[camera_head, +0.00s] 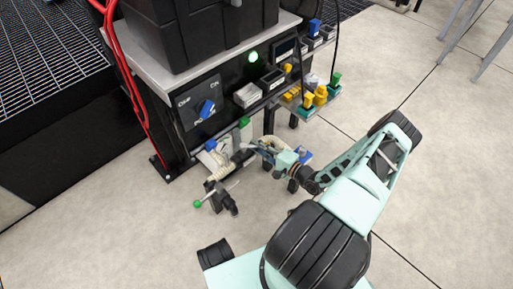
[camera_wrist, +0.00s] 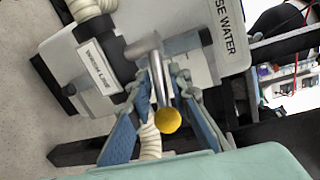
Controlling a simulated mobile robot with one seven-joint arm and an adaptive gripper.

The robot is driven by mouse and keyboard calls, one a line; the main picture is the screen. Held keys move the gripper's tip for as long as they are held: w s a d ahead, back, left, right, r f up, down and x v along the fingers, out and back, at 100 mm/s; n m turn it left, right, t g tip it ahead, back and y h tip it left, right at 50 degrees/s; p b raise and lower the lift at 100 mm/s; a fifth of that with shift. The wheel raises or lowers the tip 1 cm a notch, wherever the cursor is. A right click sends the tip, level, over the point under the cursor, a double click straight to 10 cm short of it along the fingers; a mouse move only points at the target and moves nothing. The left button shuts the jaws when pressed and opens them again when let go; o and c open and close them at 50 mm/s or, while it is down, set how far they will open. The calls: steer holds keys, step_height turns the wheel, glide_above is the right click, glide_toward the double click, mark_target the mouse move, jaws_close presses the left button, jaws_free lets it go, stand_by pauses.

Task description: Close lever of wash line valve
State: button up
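In the wrist view, a metal valve lever (camera_wrist: 158,78) with a yellow ball knob (camera_wrist: 168,121) lies between the fingers of my gripper (camera_wrist: 161,82). The fingers have blue pads and stand on either side of the lever, with gaps visible, so the gripper looks open. The knob is on the near side, toward my palm. A small white label (camera_wrist: 97,65) sits on a dark pipe body to the left, too blurred to read. In the head view, my gripper (camera_head: 252,147) is at the valve assembly; the yellow knob is not distinguishable there.
A white plate (camera_wrist: 232,35) reading "SE WATER" is behind the lever. In the head view, a green-tipped lever (camera_head: 198,204) sticks out front left. A bench (camera_head: 205,108) with a blue-handled switch and green lamp stands behind. Small coloured items (camera_head: 320,97) sit right. Floor ahead is open.

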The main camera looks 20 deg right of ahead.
steer(key=shift+w+a, duration=0.1)
steer(key=shift+w, duration=0.15)
jaws_close()
